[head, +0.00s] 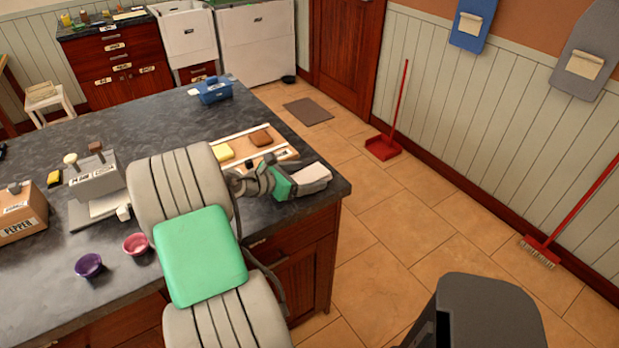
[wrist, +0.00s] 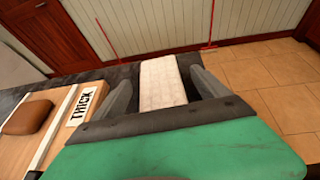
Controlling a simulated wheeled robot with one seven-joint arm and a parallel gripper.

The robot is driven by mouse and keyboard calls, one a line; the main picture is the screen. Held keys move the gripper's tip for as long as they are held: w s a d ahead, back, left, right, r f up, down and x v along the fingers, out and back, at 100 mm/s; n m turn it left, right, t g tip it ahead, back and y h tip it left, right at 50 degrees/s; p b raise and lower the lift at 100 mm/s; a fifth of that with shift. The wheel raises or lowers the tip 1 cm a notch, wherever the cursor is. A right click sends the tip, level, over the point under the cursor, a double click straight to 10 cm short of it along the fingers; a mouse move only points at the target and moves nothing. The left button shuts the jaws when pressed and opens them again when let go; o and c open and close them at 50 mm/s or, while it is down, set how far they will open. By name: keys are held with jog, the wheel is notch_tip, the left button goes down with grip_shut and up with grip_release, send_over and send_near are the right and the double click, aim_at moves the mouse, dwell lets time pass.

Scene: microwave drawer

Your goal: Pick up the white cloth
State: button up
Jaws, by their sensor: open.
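The white cloth (head: 311,174) is a folded, pale rectangle lying on the dark countertop near its right corner. In the wrist view the cloth (wrist: 162,82) lies between the two dark fingers of my gripper (wrist: 162,90), which are open with a gap on either side. In the head view my gripper (head: 300,184) is low over the counter at the cloth's near side, and it hides part of the cloth. I cannot tell how far the fingers reach down beside the cloth.
The counter's right edge is close.

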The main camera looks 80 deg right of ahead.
jog(key=shift+c, duration=0.6)
jog(key=c, duration=1.1)
